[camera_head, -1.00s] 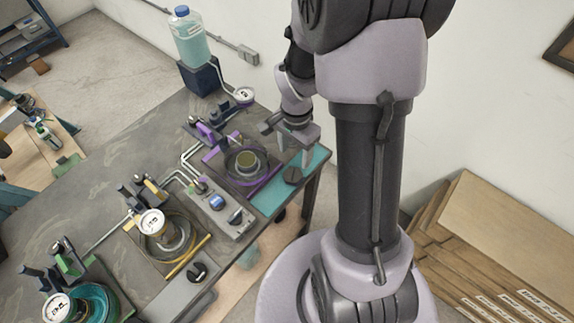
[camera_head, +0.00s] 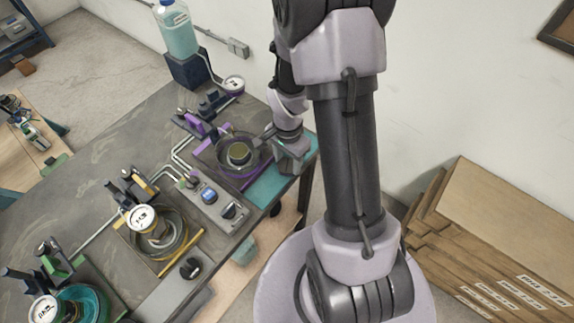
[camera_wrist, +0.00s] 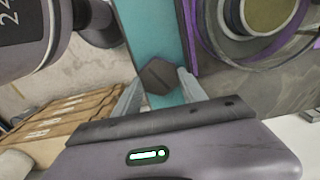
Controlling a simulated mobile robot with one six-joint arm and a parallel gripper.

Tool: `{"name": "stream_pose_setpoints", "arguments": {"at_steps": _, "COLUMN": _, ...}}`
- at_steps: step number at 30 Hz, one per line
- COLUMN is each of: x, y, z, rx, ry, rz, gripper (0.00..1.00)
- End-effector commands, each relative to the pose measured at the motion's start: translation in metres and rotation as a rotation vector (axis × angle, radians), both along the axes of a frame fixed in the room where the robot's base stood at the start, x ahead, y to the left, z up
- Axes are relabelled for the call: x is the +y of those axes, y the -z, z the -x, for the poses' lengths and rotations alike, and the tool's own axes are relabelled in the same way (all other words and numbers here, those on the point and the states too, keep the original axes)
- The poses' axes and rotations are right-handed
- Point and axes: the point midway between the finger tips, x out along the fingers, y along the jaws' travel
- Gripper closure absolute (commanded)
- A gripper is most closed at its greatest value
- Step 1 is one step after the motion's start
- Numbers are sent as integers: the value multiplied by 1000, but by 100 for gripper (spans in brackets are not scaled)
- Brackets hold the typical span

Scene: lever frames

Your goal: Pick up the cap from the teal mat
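The cap (camera_wrist: 158,76) is a dark, faceted disc with a slot across its top. In the wrist view it lies over the teal mat (camera_wrist: 143,25), between the two pale fingers of my gripper (camera_wrist: 160,80). The fingers are apart, one on each side of the cap; whether they touch it I cannot tell. In the head view my gripper (camera_head: 288,167) is low over the teal mat (camera_head: 270,190) at the table's right end, and it hides the cap.
A round dark fixture with purple trim (camera_head: 238,155) stands just left of the mat. A control box with knobs (camera_head: 210,196) is nearer the front edge. Stacked cardboard (camera_head: 490,230) lies at the right.

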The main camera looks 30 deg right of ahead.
Motion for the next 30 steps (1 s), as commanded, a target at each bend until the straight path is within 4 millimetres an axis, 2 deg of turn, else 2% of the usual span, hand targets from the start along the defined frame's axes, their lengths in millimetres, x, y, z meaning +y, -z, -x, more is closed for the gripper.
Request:
{"name": "stream_pose_setpoints", "arguments": {"at_steps": 11, "x": 0, "y": -3, "z": 0, "rx": 0, "ry": 0, "rz": 0, "gripper": 100}}
{"name": "stream_pose_setpoints", "arguments": {"at_steps": 20, "x": 0, "y": -41, "z": 2, "rx": 0, "ry": -1, "rz": 1, "gripper": 100}}
{"name": "stream_pose_setpoints", "arguments": {"at_steps": 26, "x": 14, "y": -38, "z": 46, "rx": -1, "ry": 0, "rz": 1, "gripper": 100}}
{"name": "stream_pose_setpoints", "arguments": {"at_steps": 29, "x": 24, "y": -40, "z": 76, "rx": -1, "ry": 0, "rz": 1, "gripper": 100}}
{"name": "stream_pose_setpoints", "arguments": {"at_steps": 30, "x": 25, "y": -35, "z": 81, "rx": -7, "ry": 0, "rz": 3, "gripper": 100}}
